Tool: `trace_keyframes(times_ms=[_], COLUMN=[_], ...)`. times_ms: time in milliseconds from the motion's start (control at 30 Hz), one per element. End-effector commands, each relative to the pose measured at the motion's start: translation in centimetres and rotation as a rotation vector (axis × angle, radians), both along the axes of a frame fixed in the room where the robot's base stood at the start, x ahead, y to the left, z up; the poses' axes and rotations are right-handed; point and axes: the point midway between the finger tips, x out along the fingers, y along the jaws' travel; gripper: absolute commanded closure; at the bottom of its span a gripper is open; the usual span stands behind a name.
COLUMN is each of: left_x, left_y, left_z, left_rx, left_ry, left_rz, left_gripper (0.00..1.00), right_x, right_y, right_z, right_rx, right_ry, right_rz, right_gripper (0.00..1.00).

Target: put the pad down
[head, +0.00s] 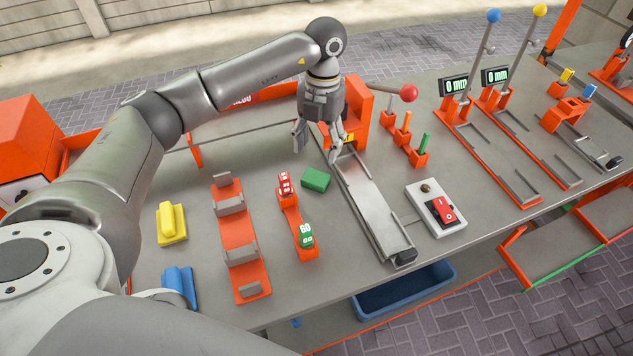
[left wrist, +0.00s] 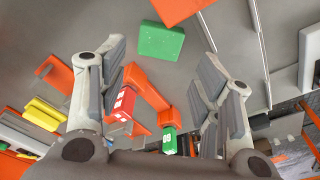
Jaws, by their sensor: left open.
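My left gripper (head: 318,152) is open and points down over the back middle of the table. Its two fingers (left wrist: 160,60) stand apart with nothing held between them in the left wrist view. A green block-like pad (head: 316,180) lies flat on the table, a little in front of the gripper and apart from it. It also shows beyond the fingertips in the left wrist view (left wrist: 161,41). A yellow piece with a raised grip (head: 171,223) and a blue one (head: 180,284) lie at the left. I cannot tell which one the task means.
An orange stand (head: 306,241) with red and green numbered blocks is in front of the green pad. A metal conveyor track (head: 371,208) runs to its right, near a red switch box (head: 437,208). An orange holder (head: 240,255) stands left. Bare table (head: 345,255) shows between stand and track.

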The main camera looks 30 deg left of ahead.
Motion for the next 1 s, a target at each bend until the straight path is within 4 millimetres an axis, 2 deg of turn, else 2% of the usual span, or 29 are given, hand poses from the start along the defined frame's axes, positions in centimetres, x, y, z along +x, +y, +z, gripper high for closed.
trace_keyframes(times_ms=[200,367,533,700,967,1000], left_x=[-0.5,-0.7,-1.3,-1.4,-1.4,-1.4], left_y=[0.0,0.0,-0.2,-0.2,-0.2,-0.2], left_z=[-2.9,-3.9,-6.1,-8.2,-8.5,-8.5], left_rx=[0.001,0.001,0.0,0.001,0.001,0.001], left_ry=[0.002,0.002,0.004,0.001,-0.001,-0.001], left_rz=[-0.002,-0.003,-0.003,-0.003,-0.004,-0.004], left_gripper=[0.41,0.41,0.41,0.41,0.41,0.46], right_x=[0.8,0.8,0.5,0.1,0.0,0.0], right_y=[-0.6,-0.6,-0.6,-0.5,0.2,0.3], right_z=[0.8,1.3,2.6,2.8,2.7,2.7], right_rx=[-0.006,-0.007,-0.007,-0.006,0.003,0.003], right_ry=[-0.013,-0.012,-0.008,-0.002,0.001,0.0], right_rz=[-0.002,-0.001,-0.001,0.0,0.0,0.0], right_gripper=[0.73,0.73,0.73,0.73,0.73,0.73])
